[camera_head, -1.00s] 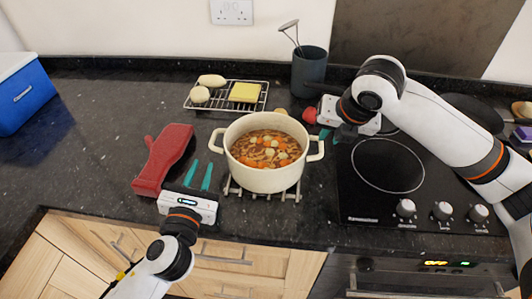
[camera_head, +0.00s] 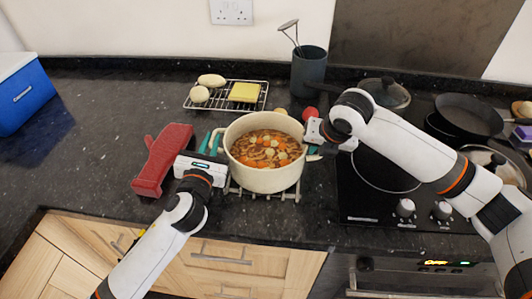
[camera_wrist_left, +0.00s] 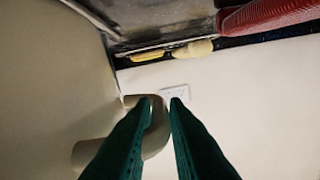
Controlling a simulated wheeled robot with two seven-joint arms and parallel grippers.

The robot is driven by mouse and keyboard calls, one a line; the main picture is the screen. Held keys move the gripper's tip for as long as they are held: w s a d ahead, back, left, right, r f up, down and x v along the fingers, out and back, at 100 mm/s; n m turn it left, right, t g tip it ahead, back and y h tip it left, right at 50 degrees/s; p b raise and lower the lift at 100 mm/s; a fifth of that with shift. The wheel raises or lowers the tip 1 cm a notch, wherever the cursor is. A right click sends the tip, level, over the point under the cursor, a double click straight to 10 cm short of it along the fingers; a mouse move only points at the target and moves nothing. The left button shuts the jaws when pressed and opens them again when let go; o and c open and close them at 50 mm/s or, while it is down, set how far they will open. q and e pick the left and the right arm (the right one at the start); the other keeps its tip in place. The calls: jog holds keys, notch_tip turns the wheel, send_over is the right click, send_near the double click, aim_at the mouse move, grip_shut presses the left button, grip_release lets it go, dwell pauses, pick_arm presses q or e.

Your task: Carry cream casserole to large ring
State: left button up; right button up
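The cream casserole (camera_head: 264,180), full of stew, stands on a metal trivet (camera_head: 235,188) in the middle of the counter. The large ring (camera_head: 378,184) is on the black hob to its right, partly hidden by my right arm. My left gripper (camera_head: 211,141) is at the casserole's left handle. In the left wrist view its teal fingers (camera_wrist_left: 160,108) are apart, with the looped handle (camera_wrist_left: 158,132) between them. My right gripper (camera_head: 314,151) is at the right handle, which it mostly hides; its finger opening cannot be made out.
A red mitt-like item (camera_head: 162,160) lies left of my left gripper. A wire rack (camera_head: 228,105) with food and a utensil pot (camera_head: 309,72) stand behind. A lidded pot (camera_head: 386,93) and a pan (camera_head: 468,116) occupy the hob's back and right.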

pick_arm(q)
grip_shut()
pick_arm(e)
grip_shut()
dwell(0.9)
pick_arm(q)
jog(key=shift+w+r, duration=0.15)
jog(key=shift+r, duration=0.2)
pick_arm(e)
jog(key=shift+w+r, duration=0.2)
jog(key=shift+r, duration=0.15)
